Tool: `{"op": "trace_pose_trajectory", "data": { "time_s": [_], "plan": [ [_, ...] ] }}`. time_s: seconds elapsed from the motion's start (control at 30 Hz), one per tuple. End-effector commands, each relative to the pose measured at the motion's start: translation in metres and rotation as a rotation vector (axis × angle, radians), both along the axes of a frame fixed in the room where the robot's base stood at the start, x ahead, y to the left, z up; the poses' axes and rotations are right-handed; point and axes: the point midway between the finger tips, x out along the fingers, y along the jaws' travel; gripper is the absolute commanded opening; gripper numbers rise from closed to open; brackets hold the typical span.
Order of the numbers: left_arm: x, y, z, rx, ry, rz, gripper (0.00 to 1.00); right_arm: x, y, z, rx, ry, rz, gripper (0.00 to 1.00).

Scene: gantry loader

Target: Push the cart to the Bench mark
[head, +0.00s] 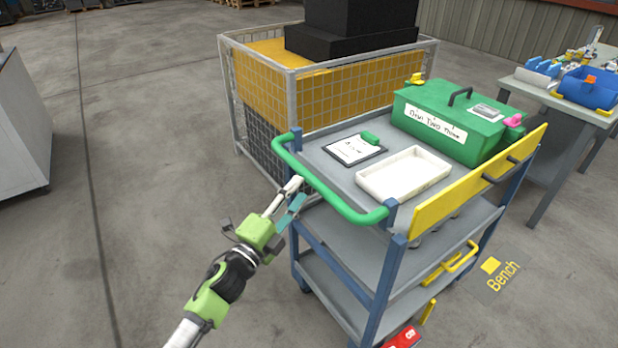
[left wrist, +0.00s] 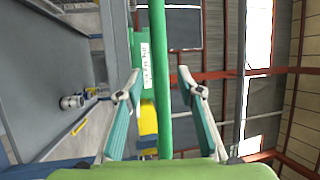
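The cart has blue posts, grey shelves (head: 345,240) and a green push handle (head: 330,195) on its near left end. The Bench mark (head: 503,277) is yellow lettering with a yellow square on the floor, right of the cart. My left gripper (head: 294,190) is at the handle's near side. In the left wrist view the handle (left wrist: 160,40) runs between the spread fingers of my left gripper (left wrist: 160,82), with gaps on both sides. My right gripper is not in view.
On the cart's top are a green toolbox (head: 450,120), a white tray (head: 403,174) and a clipboard (head: 354,149). A wire cage (head: 340,95) stands close behind the cart. A workbench (head: 560,95) is at right.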

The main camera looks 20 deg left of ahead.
Motion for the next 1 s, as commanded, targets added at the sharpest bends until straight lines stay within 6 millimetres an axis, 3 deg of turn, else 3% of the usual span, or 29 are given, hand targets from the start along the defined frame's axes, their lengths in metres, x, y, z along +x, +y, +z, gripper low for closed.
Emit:
{"op": "trace_pose_trajectory", "data": {
  "time_s": [0.1, 0.3, 0.77, 0.9, 1.0],
  "plan": [
    [0.023, -0.006, 0.004, -0.001, -0.002, 0.0, 0.34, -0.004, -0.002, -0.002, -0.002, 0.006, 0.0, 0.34],
    [0.048, -0.013, 0.008, -0.001, -0.001, 0.0, 0.34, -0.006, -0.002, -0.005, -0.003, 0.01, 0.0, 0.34],
    [0.058, -0.016, 0.01, -0.002, 0.002, 0.001, 0.34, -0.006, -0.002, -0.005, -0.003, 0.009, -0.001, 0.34],
    [0.058, -0.016, 0.01, -0.002, 0.002, 0.001, 0.0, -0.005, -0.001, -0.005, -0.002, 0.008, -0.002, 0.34],
    [0.058, -0.016, 0.01, -0.002, 0.002, 0.001, 0.0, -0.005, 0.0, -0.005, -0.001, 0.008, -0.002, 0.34]
  ]
}}
